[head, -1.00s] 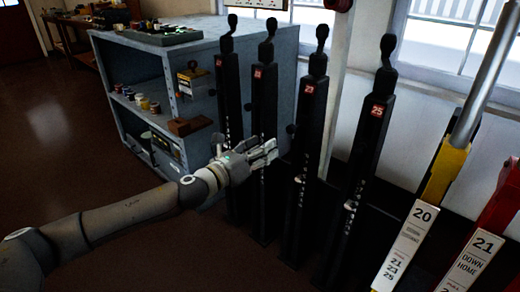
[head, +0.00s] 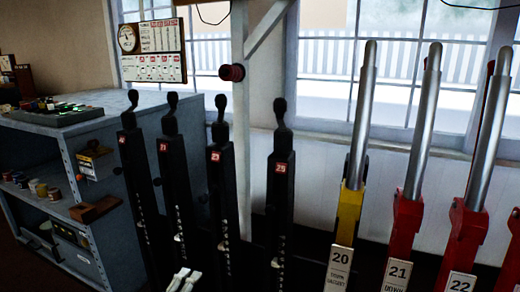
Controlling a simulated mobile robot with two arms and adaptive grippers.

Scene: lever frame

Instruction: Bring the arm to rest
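My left gripper (head: 183,281) shows only its two pale fingertips at the bottom edge of the head view, in front of the black levers. A narrow dark gap shows between the tips, but most of the gripper is cut off, so I cannot tell whether it is open. Nothing held shows. The black levers stand upright in a row: one at the left (head: 138,180), one labelled 21 (head: 172,165), one labelled 23 (head: 220,180) and one labelled 25 (head: 281,185). My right gripper is not in view.
Right of the black levers stand a yellow lever labelled 20 (head: 349,210) and red levers labelled 21 (head: 404,225) and 22 (head: 466,235), with steel handles. A grey-blue shelf cabinet (head: 110,130) stands at the left. A dial board (head: 152,52) hangs behind, by the windows.

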